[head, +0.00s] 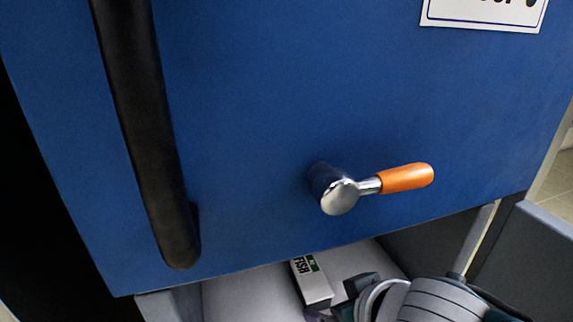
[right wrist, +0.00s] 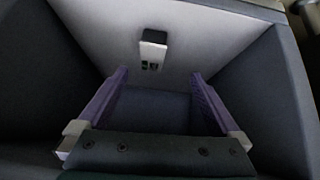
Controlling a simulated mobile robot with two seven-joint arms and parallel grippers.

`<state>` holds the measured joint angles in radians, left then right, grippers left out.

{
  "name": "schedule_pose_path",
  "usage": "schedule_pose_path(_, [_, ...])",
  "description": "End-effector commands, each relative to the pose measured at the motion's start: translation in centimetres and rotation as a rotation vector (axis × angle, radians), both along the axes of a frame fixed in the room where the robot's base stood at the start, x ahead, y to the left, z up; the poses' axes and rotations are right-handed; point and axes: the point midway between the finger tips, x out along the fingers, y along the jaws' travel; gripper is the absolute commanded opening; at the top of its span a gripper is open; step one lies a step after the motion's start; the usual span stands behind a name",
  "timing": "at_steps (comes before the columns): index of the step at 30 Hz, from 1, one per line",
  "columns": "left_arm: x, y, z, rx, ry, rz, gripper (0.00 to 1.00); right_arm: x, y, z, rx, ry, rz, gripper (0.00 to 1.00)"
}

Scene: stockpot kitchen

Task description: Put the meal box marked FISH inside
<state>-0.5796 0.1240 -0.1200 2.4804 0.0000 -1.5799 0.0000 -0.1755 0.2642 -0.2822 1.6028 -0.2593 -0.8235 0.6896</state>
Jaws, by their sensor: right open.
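The meal box marked FISH (head: 312,281) is a small white box with a green patch and dark letters. It lies on a pale surface low in the head view, below the blue panel. My right gripper (head: 338,301) is beside its near end, partly cut off by the bottom edge. In the right wrist view, my right gripper (right wrist: 158,78) has its two purple fingers wide apart with nothing between them. A small white box with a dark end (right wrist: 153,50) lies just beyond the fingertips, apart from them. My left gripper is out of view.
A large blue door (head: 260,110) fills most of the head view. It has a long black bar handle (head: 150,140) and a lever with an orange grip (head: 405,177). A partly cut-off white label (head: 480,14) is at top right. Dark grey walls (right wrist: 270,95) flank the gripper.

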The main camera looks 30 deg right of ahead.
Motion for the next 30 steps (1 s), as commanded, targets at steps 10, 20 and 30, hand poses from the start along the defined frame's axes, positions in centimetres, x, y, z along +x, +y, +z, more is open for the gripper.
schedule_pose_path(10, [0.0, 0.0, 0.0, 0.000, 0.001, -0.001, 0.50, -11.9, 4.6, 8.0, 0.028, 0.308, 0.257, 1.00])
schedule_pose_path(20, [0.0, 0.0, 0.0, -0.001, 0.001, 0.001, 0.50, -14.4, 5.2, 10.0, 0.028, 0.363, 0.346, 1.00])
schedule_pose_path(30, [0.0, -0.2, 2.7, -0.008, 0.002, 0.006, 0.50, -14.4, 5.2, 12.7, 0.028, 0.361, 0.344, 1.00])
